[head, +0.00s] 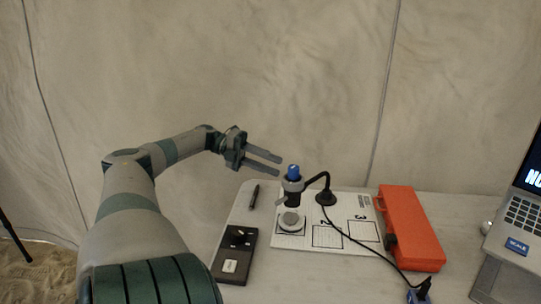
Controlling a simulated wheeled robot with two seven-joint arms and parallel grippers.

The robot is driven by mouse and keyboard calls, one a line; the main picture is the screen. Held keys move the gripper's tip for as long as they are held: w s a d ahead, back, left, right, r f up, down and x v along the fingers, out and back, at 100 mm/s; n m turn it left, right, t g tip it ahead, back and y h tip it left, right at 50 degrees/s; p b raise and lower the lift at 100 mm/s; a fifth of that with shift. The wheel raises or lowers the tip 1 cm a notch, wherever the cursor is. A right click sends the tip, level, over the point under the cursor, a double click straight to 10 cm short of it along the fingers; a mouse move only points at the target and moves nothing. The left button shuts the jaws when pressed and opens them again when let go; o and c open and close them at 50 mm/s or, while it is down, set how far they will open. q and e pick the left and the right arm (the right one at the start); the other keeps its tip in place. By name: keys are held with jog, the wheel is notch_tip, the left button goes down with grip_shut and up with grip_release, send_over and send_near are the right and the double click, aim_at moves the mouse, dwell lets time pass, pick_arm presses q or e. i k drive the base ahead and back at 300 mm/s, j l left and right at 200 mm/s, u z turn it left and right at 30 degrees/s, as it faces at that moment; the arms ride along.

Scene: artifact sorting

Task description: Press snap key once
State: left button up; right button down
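A blue key-like patch with small white lettering (516,247) sits on the front of the laptop (524,213) at the right edge; I cannot read the lettering for sure. My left gripper (281,166) reaches in from the left and points right, beside the blue top of a small digital microscope (293,173). Its two fingers are apart with nothing between them. It is far from the laptop. My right gripper is not in view.
The microscope stands over a grey round piece (291,221) on a white numbered mat (327,236). A black tray (235,255) and a dark pen (254,197) lie left. An orange case (412,228) lies between mat and laptop. A black cable crosses the table.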

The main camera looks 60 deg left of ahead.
aim_at(230, 265)
jog(key=k, duration=1)
